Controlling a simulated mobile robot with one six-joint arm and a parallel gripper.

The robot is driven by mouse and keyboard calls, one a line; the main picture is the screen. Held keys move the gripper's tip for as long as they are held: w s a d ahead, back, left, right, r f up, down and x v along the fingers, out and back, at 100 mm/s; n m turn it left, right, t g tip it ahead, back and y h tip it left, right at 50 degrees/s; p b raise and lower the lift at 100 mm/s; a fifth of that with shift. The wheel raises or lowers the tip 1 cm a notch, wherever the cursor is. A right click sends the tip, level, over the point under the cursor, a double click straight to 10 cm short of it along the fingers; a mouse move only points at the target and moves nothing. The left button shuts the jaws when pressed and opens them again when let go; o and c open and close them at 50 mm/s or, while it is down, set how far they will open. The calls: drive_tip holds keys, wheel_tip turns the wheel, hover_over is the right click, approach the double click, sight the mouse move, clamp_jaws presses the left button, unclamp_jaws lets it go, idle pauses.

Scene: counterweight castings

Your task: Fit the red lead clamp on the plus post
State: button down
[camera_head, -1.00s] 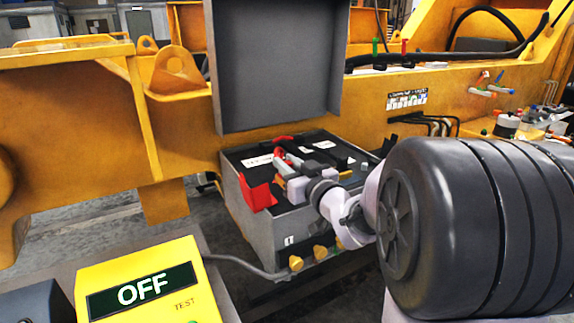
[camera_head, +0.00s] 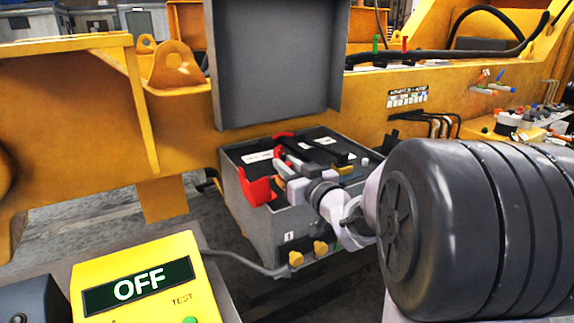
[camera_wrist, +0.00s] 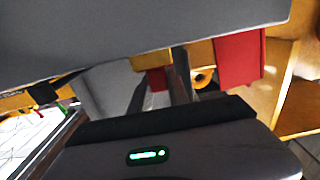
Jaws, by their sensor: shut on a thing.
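My gripper (camera_head: 283,163) is over the left part of the open battery box (camera_head: 262,232), its jaws shut on a small red and brass-coloured piece, apparently the red lead clamp. That piece (camera_wrist: 157,78) shows between the fingers in the wrist view. A red lead (camera_head: 284,135) arcs just behind the fingertips. A red flap (camera_head: 257,188) stands at the box's left front edge, and it also shows right of the fingers in the wrist view (camera_wrist: 238,62). The plus post is hidden, and I cannot tell whether the clamp touches it.
A yellow tester (camera_head: 135,280) reading OFF is at front left. Brass fittings (camera_head: 320,247) jut from the box front. A yellow frame (camera_head: 60,120) lies behind.

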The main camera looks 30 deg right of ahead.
drive_tip(key=shift+f, duration=0.65)
drive_tip(key=c, duration=1.2)
unclamp_jaws()
drive_tip(key=shift+o, duration=0.2)
